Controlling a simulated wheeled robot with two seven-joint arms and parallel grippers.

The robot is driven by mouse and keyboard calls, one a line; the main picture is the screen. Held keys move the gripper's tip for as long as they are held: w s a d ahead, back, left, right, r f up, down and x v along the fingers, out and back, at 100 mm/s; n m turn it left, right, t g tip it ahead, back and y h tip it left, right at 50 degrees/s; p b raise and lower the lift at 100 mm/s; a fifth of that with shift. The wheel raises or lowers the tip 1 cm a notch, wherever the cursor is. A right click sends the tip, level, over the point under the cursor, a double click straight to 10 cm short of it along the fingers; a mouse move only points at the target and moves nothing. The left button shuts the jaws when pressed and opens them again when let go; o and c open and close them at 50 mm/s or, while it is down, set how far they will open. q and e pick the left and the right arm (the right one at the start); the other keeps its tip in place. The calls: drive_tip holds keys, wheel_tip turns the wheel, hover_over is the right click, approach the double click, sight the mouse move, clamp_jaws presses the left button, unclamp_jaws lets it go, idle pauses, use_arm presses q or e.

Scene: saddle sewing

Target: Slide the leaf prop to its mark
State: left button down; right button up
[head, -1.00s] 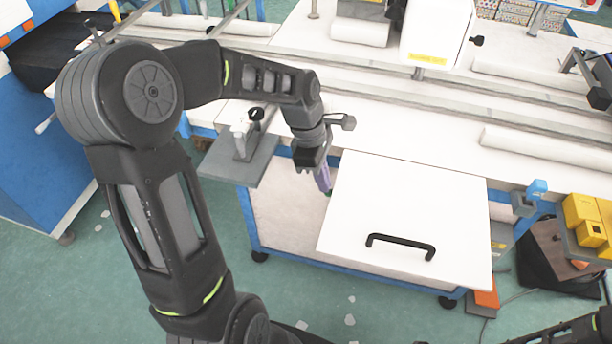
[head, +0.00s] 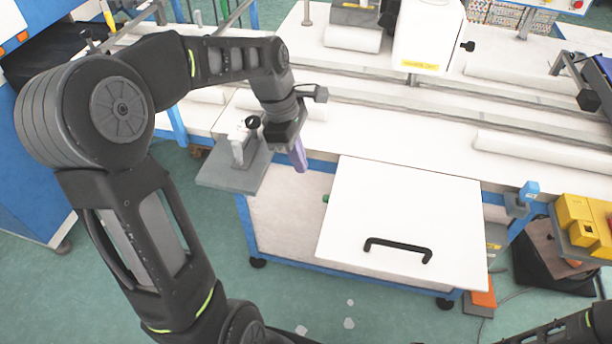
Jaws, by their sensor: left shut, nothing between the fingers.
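The white leaf (head: 400,215) with a black handle (head: 398,249) lies out flat at the front of the machine table. A small green piece (head: 326,198) shows at the leaf's left edge; it may be the end of the leaf prop, but the rest is hidden under the leaf. My left gripper (head: 299,158), with purple fingers, is shut and empty. In the picture it is above and left of the green piece, apart from it. Only a part of my right arm shows at the bottom right; its gripper is out of view.
A grey plate with a small clamp (head: 238,165) sits left of my left gripper. A blue frame (head: 330,267) runs below the leaf. Yellow boxes (head: 580,225) stand at the right. The green floor (head: 400,318) in front is mostly clear.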

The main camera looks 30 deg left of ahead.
use_arm(q)
drive_tip(key=v, duration=0.4)
drive_tip(key=shift+a, duration=0.1)
drive_tip(key=shift+f, duration=0.1)
idle(0.3)
